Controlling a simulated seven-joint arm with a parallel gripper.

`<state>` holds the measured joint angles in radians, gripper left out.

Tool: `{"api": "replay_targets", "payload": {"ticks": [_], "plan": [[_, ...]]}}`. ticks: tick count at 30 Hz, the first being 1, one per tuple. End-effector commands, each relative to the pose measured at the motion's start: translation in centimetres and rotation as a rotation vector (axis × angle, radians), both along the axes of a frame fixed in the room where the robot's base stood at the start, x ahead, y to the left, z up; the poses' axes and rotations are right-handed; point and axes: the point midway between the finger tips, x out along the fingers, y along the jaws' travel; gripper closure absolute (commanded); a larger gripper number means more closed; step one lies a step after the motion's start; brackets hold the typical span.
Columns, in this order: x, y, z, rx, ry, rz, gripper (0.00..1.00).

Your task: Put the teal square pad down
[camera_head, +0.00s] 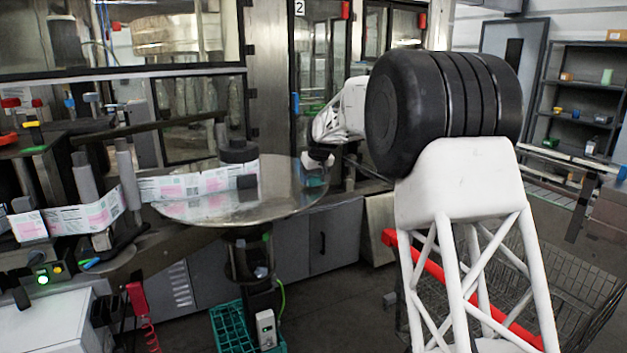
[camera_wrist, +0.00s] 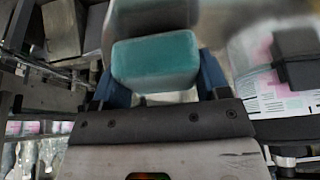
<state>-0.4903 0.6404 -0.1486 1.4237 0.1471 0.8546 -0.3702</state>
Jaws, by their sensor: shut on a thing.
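The teal square pad (camera_wrist: 155,58) sits between the two blue fingers of my gripper (camera_wrist: 160,80) in the wrist view. The fingers are shut on its sides. In the head view my gripper (camera_head: 316,172) is at the right edge of the round metal table (camera_head: 215,208). The pad is small there, and I cannot tell whether it touches the table.
A printed label strip (camera_head: 205,182) runs from the left onto the round table, beside a dark cylinder and block (camera_head: 240,158). Machine cabinets with glass doors stand behind. A teal crate (camera_head: 232,328) is on the floor below. The front of the table top is clear.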

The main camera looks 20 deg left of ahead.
Motion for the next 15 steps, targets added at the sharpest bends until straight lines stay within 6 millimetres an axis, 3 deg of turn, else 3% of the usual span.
{"api": "replay_targets", "payload": {"ticks": [15], "plan": [[-0.01,0.00,-1.05,0.000,0.000,0.000,0.54]]}}
